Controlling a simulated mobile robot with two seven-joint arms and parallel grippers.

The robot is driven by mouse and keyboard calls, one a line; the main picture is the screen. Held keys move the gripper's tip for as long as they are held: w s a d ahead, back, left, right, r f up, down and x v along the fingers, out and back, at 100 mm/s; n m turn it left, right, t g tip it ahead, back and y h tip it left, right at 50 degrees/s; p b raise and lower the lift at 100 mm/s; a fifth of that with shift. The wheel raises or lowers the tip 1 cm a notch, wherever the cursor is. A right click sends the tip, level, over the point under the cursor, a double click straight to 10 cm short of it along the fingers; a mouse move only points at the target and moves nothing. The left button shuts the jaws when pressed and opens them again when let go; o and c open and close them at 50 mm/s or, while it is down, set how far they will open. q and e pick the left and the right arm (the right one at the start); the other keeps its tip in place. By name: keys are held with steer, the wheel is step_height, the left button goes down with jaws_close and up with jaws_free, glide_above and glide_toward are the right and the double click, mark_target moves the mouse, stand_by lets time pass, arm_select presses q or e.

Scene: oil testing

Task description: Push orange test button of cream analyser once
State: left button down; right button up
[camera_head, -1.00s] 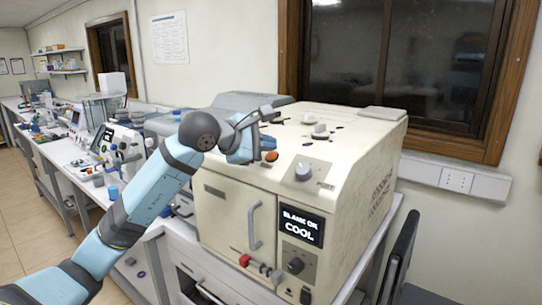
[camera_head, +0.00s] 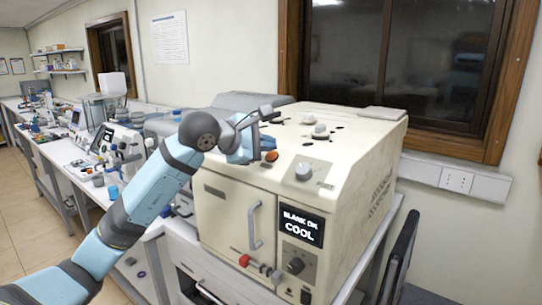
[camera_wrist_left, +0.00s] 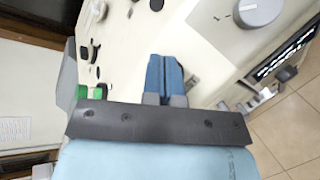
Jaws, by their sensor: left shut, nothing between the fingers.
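The cream analyser (camera_head: 350,160) stands on a bench, and its display (camera_head: 301,226) reads "BLANK OK" and "COOL". The orange test button (camera_head: 271,156) is on its sloping top front, left of a grey knob (camera_head: 303,171). My left gripper (camera_head: 240,158) is over the top front of the analyser, just left of the orange button. Its blue fingers are shut with nothing between them. In the left wrist view the shut fingers (camera_wrist_left: 164,75) lie over the cream top, and I see no orange button there. Whether the fingers touch the analyser I cannot tell. My right gripper is not in view.
A door handle (camera_head: 254,226) and a red-tipped lever (camera_head: 246,260) project from the analyser's front. Small knobs (camera_head: 319,130) stand on its top. Other lab instruments (camera_head: 118,148) crowd the bench at left. A dark chair (camera_head: 402,255) is at right.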

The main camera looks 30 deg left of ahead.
arm_select(q)
steer(key=shift+w+f+b, duration=0.25)
steer(key=shift+f+b, duration=0.1)
steer(key=shift+b, duration=0.1)
steer(key=shift+w+f+b, duration=0.2)
steer(key=shift+f+b, duration=0.15)
stand_by(0.7)
steer(key=shift+r, duration=0.1)
stand_by(0.3)
steer(key=shift+s+r, duration=0.45)
steer(key=shift+r, duration=0.15)
steer(key=s+r, duration=0.1)
steer(key=s+r+p, duration=0.1)
steer(key=r, duration=0.2)
steer(key=shift+s+a, duration=0.1)
steer(key=shift+s, duration=0.3)
stand_by(0.7)
